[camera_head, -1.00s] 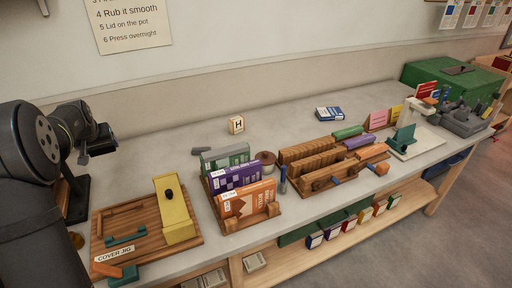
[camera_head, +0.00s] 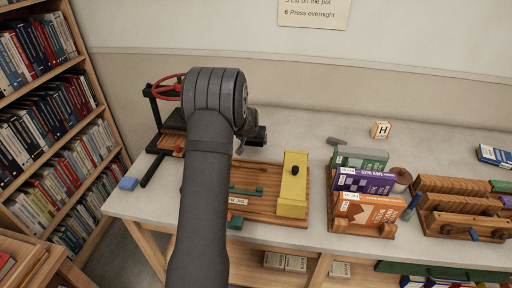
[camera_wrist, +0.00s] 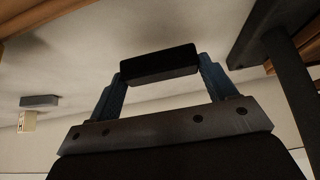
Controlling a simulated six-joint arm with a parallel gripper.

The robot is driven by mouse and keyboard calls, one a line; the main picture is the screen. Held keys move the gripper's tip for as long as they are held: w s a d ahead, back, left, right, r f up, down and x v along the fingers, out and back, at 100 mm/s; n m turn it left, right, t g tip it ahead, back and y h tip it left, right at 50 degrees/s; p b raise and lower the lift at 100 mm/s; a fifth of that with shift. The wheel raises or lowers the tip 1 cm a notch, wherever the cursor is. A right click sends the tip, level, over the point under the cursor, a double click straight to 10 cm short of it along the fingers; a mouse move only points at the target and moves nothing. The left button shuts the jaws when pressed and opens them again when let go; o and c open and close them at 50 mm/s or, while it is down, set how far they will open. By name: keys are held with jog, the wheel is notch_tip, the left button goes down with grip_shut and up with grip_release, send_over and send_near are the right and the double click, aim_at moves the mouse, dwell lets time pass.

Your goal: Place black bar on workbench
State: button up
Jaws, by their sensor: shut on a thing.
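The black bar (camera_wrist: 158,63) lies across the tips of my gripper (camera_wrist: 160,70) in the wrist view, with a blue finger at each end. My gripper is shut on it. Pale bench top shows behind the bar; I cannot tell whether the bar touches it. The workbench (camera_head: 300,132) is a long pale grey top on a wooden frame, running along the wall in the head view. There my dark arm hides most of the gripper (camera_head: 258,136), and the bar cannot be made out clearly.
A press with a red wheel (camera_head: 168,88) stands left of my arm. A wooden board with a yellow block (camera_head: 293,185) lies at the front. Books in a rack (camera_head: 362,183), a grey block (camera_head: 337,141) and an H cube (camera_head: 381,130) are to the right. Bench behind the board is clear.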

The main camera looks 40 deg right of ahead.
jog(key=shift+f, duration=1.9)
jog(key=shift+f, duration=0.1)
jog(key=o, duration=1.3)
jog(key=shift+s+a+r, duration=0.1)
jog(key=shift+r, duration=0.25)
jog(key=v, duration=1.1)
jog(key=shift+s, duration=0.15)
